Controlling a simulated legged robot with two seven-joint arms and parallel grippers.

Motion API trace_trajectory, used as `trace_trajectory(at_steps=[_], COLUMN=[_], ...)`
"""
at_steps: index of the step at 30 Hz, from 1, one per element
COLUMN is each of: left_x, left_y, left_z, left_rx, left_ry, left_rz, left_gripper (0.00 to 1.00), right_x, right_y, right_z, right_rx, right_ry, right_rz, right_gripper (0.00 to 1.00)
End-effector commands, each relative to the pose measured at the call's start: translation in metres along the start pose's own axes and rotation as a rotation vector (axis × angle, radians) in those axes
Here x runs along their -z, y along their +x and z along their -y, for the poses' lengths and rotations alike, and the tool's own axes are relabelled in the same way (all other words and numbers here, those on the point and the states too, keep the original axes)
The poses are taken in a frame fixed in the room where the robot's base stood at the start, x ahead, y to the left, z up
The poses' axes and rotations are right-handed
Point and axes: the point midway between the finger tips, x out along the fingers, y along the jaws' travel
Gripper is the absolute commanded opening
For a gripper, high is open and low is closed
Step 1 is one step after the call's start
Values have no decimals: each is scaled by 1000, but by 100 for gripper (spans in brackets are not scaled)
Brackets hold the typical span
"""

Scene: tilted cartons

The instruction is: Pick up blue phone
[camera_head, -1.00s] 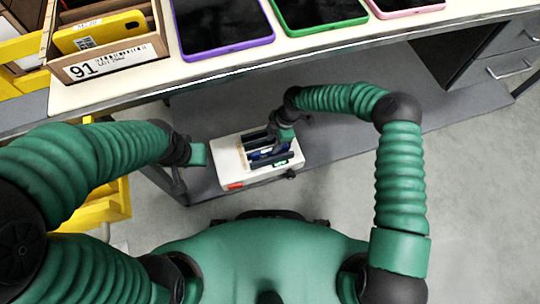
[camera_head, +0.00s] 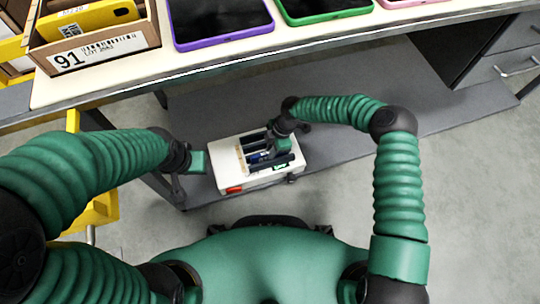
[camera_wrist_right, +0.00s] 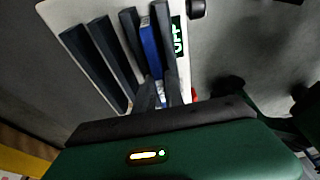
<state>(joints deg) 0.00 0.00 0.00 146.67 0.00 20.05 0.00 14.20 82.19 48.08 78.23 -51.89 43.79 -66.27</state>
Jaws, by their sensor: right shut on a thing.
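A blue phone (camera_head: 257,157) stands on edge in a slot of a white rack (camera_head: 230,179) with dark dividers. In the right wrist view the blue phone (camera_wrist_right: 149,45) shows as a narrow strip between two dark dividers. My right gripper (camera_head: 282,143) is over the rack's right side. In the wrist view its fingers (camera_wrist_right: 155,93) are shut on the near end of the blue phone, which is still between the dividers. My left gripper (camera_head: 188,168) is beside the rack's left side. Whether its fingers are open does not show clearly.
A grey drawer unit (camera_head: 505,68) stands at the right. The floor at right is clear.

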Motion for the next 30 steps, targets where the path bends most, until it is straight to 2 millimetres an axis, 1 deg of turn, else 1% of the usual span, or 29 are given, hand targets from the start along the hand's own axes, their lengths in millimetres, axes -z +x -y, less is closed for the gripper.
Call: trace_trajectory(at_steps=[8,11,15,19,27,30], left_x=[0,3,8,12,18,19], left_y=[-2,-12,-36,-52,-76,-82], left_z=[0,0,0,0,0,0], left_rx=[0,0,0,0,0,0], left_ry=[0,0,0,0,0,0], left_rz=[0,0,0,0,0,0], left_gripper=[39,39,39,39,39,39], right_x=[1,5,14,22,32,34], right_y=[-3,-18,-54,-82,-116,-122], right_z=[0,-1,-1,-1,0,0], right_rx=[-1,-2,-3,-2,0,0], right_ry=[0,-1,-2,-2,0,-1], right_rz=[0,1,2,2,1,1], right_gripper=[0,0,0,0,0,0])
